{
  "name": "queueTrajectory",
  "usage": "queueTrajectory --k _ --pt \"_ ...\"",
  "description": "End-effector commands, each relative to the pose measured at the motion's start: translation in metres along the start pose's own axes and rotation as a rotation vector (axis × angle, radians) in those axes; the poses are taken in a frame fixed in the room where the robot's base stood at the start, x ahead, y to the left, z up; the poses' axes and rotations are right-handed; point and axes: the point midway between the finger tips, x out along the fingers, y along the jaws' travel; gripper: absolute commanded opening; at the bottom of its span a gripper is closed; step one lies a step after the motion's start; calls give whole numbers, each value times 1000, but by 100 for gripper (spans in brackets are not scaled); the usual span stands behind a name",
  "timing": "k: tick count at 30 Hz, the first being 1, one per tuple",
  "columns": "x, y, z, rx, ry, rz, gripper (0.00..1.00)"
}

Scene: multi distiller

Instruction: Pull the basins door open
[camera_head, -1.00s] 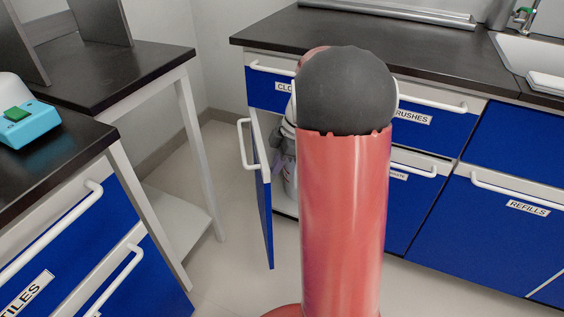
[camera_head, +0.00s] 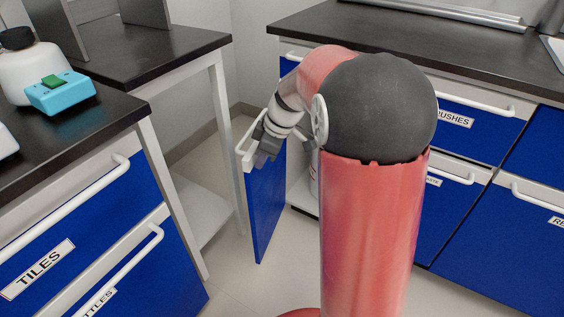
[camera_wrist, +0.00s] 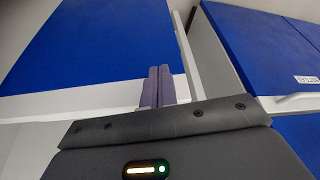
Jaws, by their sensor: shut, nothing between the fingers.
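The blue basins door (camera_head: 266,205) stands swung out from the counter cabinet, open, with a pale strip and a white handle (camera_head: 240,150) at its top. My gripper (camera_head: 264,158) is at the top of the door, close to the handle; I cannot tell whether it touches. In the wrist view its two dark fingers (camera_wrist: 157,88) are together with nothing between them, in front of a white strip below a blue panel (camera_wrist: 90,45). Part of the cabinet opening and the door's hinge side are hidden behind my arm.
A side table (camera_head: 150,58) with white legs stands left of the door, with a gap between. A nearer bench with a drawer marked TILES (camera_head: 38,268) is at lower left. A counter (camera_head: 460,58) with blue drawers runs along the back right. Floor below the door is clear.

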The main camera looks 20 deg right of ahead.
Motion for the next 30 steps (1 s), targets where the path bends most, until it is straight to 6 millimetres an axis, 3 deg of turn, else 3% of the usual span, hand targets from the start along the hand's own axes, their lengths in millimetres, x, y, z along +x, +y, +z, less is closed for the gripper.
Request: queueTrajectory --k 9,30 --pt "12 2 -29 -2 -1 0 0" --pt "14 2 -34 -2 0 0 0"
